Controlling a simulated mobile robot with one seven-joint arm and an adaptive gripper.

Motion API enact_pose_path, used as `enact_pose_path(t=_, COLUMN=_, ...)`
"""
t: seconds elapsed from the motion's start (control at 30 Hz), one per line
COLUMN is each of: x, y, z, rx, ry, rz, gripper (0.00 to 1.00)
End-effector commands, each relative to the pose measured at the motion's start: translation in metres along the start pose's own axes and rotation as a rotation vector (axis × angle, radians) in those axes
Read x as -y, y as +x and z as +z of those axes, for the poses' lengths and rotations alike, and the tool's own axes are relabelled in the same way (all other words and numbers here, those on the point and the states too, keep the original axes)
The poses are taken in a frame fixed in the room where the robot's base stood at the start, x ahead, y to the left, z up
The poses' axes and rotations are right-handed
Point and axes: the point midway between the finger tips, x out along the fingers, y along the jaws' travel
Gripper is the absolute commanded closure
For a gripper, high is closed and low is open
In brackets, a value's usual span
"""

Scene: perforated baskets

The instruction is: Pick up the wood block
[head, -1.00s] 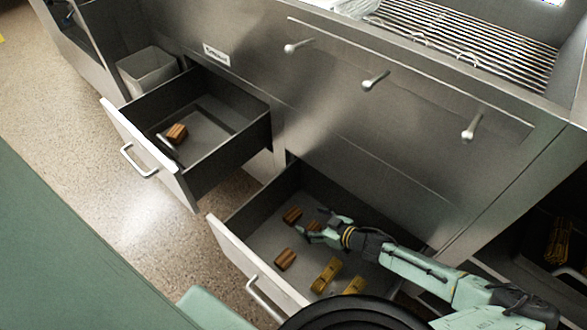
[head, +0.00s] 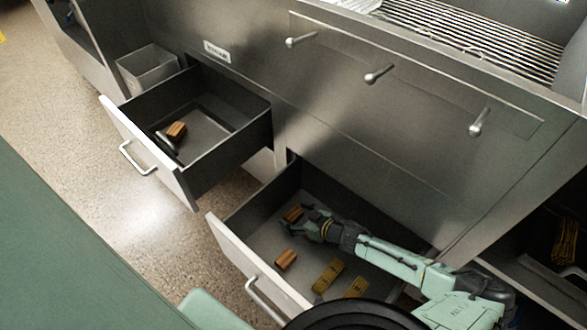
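Brown wood blocks lie in the right open drawer (head: 229,249): one at the back left (head: 292,215) and one nearer the front (head: 286,259). Another wood block (head: 176,130) lies in the left open drawer (head: 134,140). My gripper (head: 296,222) is low inside the right drawer, with its fingers spread beside the back-left block. The fingers look open. I cannot tell whether they touch the block. The block seen earlier to the right of it is hidden behind my gripper.
Two yellowish items (head: 328,275) lie in the front right of the right drawer. The drawer walls stand close around my arm. A grey bin (head: 147,68) stands behind the left drawer. Knobs (head: 378,74) stick out of the steel counter front.

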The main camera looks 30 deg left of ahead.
Motion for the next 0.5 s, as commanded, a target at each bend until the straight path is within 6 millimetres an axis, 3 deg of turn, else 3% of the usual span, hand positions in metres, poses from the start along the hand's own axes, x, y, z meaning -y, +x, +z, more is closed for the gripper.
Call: enact_pose_path(t=0.5, x=0.0000, y=-0.0003, z=0.0001, rx=0.000, ry=0.000, rz=0.000, gripper=0.63)
